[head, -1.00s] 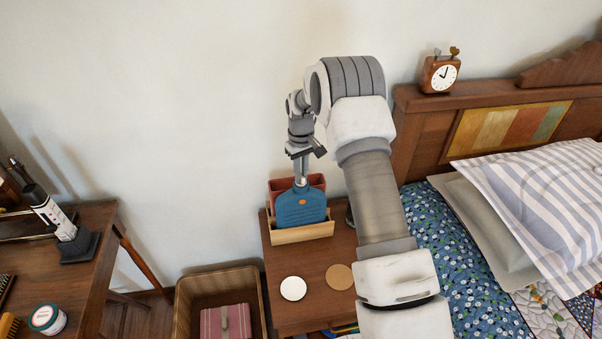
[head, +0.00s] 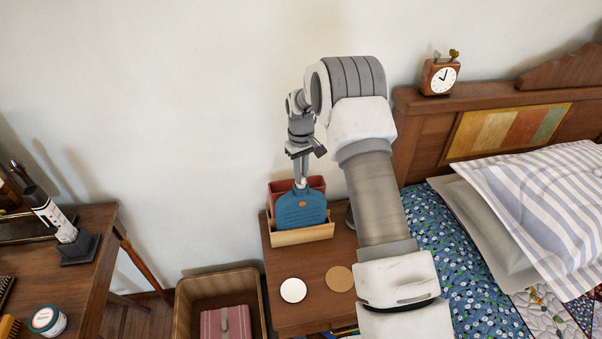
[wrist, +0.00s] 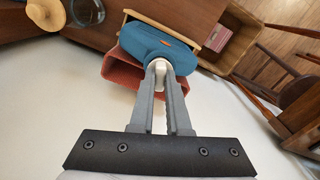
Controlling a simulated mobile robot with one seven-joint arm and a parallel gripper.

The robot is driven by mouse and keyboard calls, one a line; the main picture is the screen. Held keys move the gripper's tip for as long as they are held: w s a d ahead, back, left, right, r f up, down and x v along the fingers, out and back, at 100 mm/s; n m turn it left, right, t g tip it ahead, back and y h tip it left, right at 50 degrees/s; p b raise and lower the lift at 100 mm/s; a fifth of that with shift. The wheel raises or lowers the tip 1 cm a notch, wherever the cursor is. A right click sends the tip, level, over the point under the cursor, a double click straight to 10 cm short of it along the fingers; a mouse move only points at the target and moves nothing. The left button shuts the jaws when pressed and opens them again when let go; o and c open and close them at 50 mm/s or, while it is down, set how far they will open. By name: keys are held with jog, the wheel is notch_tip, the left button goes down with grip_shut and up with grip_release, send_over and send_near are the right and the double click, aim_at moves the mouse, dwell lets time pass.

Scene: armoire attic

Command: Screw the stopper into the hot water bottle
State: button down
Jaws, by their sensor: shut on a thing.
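The blue hot water bottle (head: 302,212) with an orange mark stands upright in a light wooden holder (head: 290,238) on the bedside table; it also shows in the wrist view (wrist: 150,42). My gripper (head: 301,183) is directly above it, pointing down. In the wrist view my gripper (wrist: 160,68) is shut on the white stopper (wrist: 160,65) at the bottle's neck. The stopper sits at the mouth of the bottle, but I cannot tell how deep it is. The fingers hide part of the neck.
A red box-like thing (head: 318,184) stands behind the bottle. A white disc (head: 293,290) and a tan disc (head: 339,278) lie on the table in front. A wicker basket (head: 188,305) is left of the table, the bed right. An alarm clock (head: 440,76) is on the headboard.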

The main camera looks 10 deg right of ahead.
jog(key=shift+f+b, duration=0.35)
jog(key=shift+f, duration=0.15)
dwell(0.4)
jog(key=c, duration=1.5)
grip_release()
grip_shut()
jog(key=m, duration=0.3)
jog(key=shift+m+b, duration=0.3)
jog(key=m, duration=0.5)
jog(key=shift+m, duration=0.3)
